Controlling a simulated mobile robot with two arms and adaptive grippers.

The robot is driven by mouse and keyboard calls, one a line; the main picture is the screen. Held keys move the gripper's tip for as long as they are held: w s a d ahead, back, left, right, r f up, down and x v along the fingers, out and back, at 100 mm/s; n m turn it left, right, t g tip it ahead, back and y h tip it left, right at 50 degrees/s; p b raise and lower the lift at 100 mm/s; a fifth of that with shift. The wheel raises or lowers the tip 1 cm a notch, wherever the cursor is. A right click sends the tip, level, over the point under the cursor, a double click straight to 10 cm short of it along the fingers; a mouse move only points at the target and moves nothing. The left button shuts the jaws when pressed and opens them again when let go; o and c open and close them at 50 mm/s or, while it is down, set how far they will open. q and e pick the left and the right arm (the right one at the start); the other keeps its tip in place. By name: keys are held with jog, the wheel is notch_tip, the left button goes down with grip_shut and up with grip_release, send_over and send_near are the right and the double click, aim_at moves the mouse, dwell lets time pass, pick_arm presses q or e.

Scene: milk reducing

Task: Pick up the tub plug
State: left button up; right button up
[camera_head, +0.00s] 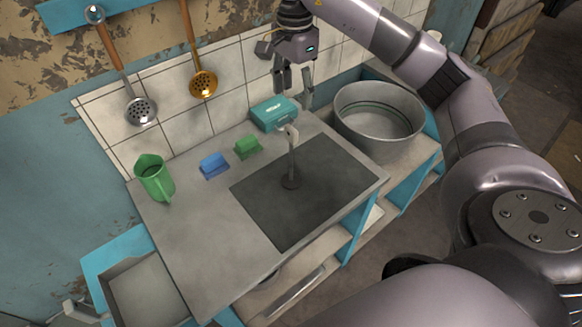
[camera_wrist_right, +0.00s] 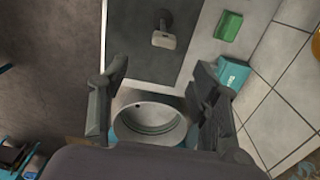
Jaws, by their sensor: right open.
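I cannot clearly make out a tub plug. A round metal tub (camera_head: 378,121) stands right of the sink, and it also shows between my fingers in the right wrist view (camera_wrist_right: 150,137). A dark round piece (camera_head: 291,182) sits at the foot of the faucet (camera_head: 292,150); I cannot tell whether it is a plug or the faucet's base. My right gripper (camera_head: 293,92) points down above the back of the counter, near the teal box and left of the tub. Its fingers are apart and empty, as the right wrist view (camera_wrist_right: 161,72) shows. My left gripper is out of view.
A dark sink (camera_head: 260,205) is set in the counter (camera_head: 195,245). A teal box (camera_head: 274,114), a green block (camera_head: 247,147), a blue block (camera_head: 214,165) and a green jug (camera_head: 154,178) stand along the back. Ladles (camera_head: 203,82) hang on the tiled wall. The front left counter is clear.

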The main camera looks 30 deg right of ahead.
aim_at(291, 128)
notch_tip(291, 128, down, 9)
jog(key=shift+r+p, duration=0.15)
jog(key=shift+p, duration=1.05)
jog(key=shift+a+f+p, duration=0.1)
jog(key=shift+f+p, duration=0.35)
jog(key=shift+f, duration=0.05)
jog(key=f, duration=0.1)
jog(key=f+p, duration=0.2)
jog(key=shift+w+f, duration=0.25)
jog(key=shift+f, duration=0.5)
grip_shut()
jog(key=shift+w, duration=0.1)
